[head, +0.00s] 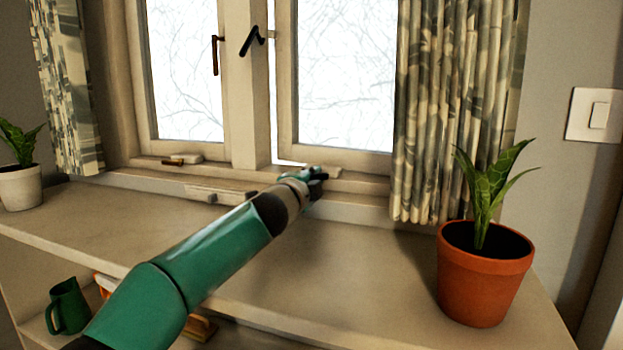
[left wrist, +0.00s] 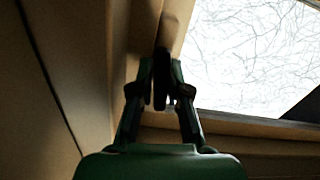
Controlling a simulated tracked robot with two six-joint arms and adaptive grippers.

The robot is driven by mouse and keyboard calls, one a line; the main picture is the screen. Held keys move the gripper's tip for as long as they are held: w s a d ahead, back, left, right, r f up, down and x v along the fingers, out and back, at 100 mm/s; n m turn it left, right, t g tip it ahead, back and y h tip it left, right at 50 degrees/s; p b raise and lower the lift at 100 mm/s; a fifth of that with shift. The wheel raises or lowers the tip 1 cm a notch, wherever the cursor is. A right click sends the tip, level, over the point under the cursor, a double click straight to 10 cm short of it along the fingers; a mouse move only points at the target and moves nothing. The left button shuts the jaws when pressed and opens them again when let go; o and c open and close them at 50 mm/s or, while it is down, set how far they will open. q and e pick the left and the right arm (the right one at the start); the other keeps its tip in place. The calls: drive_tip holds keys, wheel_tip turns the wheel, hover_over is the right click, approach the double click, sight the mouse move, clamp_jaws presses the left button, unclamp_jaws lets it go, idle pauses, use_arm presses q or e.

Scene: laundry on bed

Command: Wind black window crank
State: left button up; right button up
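My left gripper (head: 317,181) is at the sill of the right-hand window (head: 345,75), beside a pale crank base (head: 325,170). In the left wrist view, the two dark fingers of my left gripper (left wrist: 162,75) stand on either side of a narrow black piece, which looks like the black window crank (left wrist: 161,88). Whether the fingers touch it is too dark to tell. In the head view the gripper and arm mostly hide the crank. The right-hand window stands slightly ajar at its left edge. My right gripper is not in view.
A terracotta pot with a plant (head: 482,275) stands at the right of the shelf top (head: 350,270). A white pot (head: 20,187) stands far left. Curtains (head: 455,110) hang at both sides. A green jug (head: 68,307) is below. The shelf between the arm and terracotta pot is clear.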

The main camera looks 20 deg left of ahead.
use_arm(q)
drive_tip(key=shift+f, duration=0.1)
clamp_jaws()
drive_tip(key=shift+m, duration=0.4)
drive_tip(key=m, duration=0.3)
drive_tip(key=shift+f+m, duration=0.15)
drive_tip(key=shift+m, duration=0.15)
drive_tip(key=m+p, duration=0.1)
drive_tip(key=m, duration=0.5)
drive_tip(key=shift+d, duration=0.1)
drive_tip(key=m, duration=0.5)
drive_tip(key=shift+m, duration=0.4)
drive_tip(key=m+p, duration=0.1)
drive_tip(key=m, duration=0.4)
drive_tip(key=shift+m, duration=0.3)
